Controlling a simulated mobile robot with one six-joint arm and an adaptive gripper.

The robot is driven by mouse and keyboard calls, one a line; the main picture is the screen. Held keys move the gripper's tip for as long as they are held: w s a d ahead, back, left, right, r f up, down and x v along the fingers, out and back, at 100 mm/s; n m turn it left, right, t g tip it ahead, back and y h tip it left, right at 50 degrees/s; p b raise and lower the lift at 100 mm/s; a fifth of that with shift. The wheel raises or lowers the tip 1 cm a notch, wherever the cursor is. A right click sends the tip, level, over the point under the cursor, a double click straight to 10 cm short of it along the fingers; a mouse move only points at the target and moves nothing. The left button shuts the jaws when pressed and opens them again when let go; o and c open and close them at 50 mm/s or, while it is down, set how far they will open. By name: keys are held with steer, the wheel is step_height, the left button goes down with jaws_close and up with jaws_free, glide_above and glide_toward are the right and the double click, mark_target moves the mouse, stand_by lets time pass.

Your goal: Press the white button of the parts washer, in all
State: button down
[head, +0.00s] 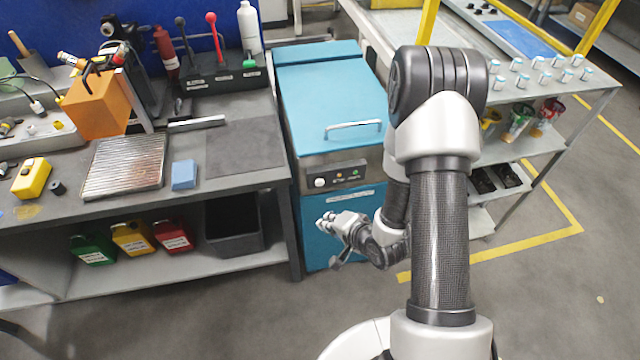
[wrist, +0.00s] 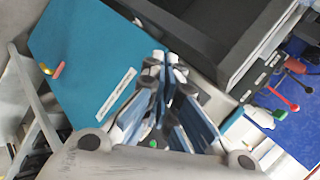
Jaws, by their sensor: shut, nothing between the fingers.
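The parts washer (head: 325,95) is a teal cabinet with a closed lid and a lid handle, standing right of the workbench in the head view. Its dark front panel (head: 345,174) carries the round white button (head: 320,182) at the left end, with small coloured lamps to the right. My gripper (head: 327,220) is in front of the washer's teal front, below the button in the picture; contact cannot be made out. In the wrist view my gripper's fingers (wrist: 163,62) are together and empty, with teal surface beside them. I cannot pick out the button there for certain.
The workbench (head: 240,150) on the left holds a ribbed metal plate (head: 125,167), a blue block (head: 184,174) and an orange box (head: 97,106). A dark bin (head: 233,224) sits on its lower shelf. A grey shelf rack (head: 540,110) stands right. Floor in front is clear.

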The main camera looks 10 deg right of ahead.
mark_target(320, 183)
steer(key=w+p, duration=0.1)
steer(key=w, duration=0.7)
steer(key=shift+w, duration=0.4)
steer(key=shift+w, duration=0.15)
stand_by(1.2)
steer(key=shift+w, duration=0.3)
steer(key=shift+w, duration=0.4)
stand_by(0.8)
steer(key=shift+s, duration=0.8)
